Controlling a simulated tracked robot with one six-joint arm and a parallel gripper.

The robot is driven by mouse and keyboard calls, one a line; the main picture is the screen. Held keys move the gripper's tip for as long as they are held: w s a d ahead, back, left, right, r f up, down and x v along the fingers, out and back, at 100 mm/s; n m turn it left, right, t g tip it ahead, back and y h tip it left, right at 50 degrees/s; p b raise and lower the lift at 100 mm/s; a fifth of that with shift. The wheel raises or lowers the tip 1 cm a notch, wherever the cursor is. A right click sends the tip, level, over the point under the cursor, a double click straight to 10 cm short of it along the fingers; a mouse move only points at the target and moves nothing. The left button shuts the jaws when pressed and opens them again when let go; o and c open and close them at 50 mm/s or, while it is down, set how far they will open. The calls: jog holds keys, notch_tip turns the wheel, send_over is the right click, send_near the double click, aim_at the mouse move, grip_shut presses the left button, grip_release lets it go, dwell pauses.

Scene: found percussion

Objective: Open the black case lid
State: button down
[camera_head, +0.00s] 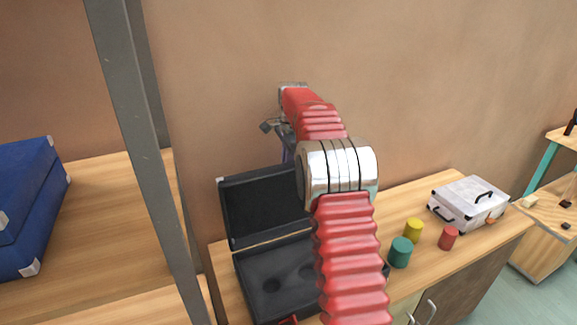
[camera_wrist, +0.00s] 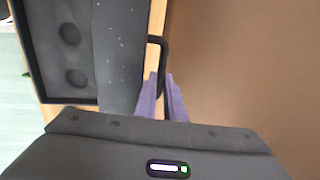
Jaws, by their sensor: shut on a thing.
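The black case (camera_head: 250,278) stands on the wooden counter, and its lid (camera_head: 255,208) is raised, standing roughly upright at the back. The base holds a dark lining with round recesses; my red arm hides its right part. In the wrist view, the lid (camera_wrist: 118,45) shows as a dark speckled panel, with the case base (camera_wrist: 85,45) to its left. My gripper (camera_wrist: 164,82), with purple fingers, is shut on the black lid handle (camera_wrist: 157,42) at the lid's edge. In the head view, my gripper (camera_head: 287,152) is above the lid, partly hidden by my arm.
Right of the case stand a green cylinder (camera_head: 400,252), a yellow one (camera_head: 413,230) and a red one (camera_head: 448,238). A white case (camera_head: 470,198) lies farther right. A grey post (camera_head: 142,140) and a blue case (camera_head: 28,205) are at left. The wall is close behind.

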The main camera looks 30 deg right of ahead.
jog(key=shift+w+a+r, duration=0.1)
jog(key=shift+w+a, duration=0.1)
jog(key=shift+w, duration=0.35)
jog(key=c, duration=1.9)
grip_release()
jog(key=shift+a, duration=0.1)
jog(key=shift+c, duration=0.2)
jog(key=shift+o, duration=0.5)
jog(key=shift+f, duration=0.25)
jog(key=shift+a+f, duration=0.1)
jog(key=shift+s, duration=0.1)
jog(key=s+r, duration=0.3)
jog(key=r, duration=1.1)
jog(key=shift+d+r, duration=0.25)
jog(key=shift+d, duration=0.05)
jog(key=shift+c, duration=0.3)
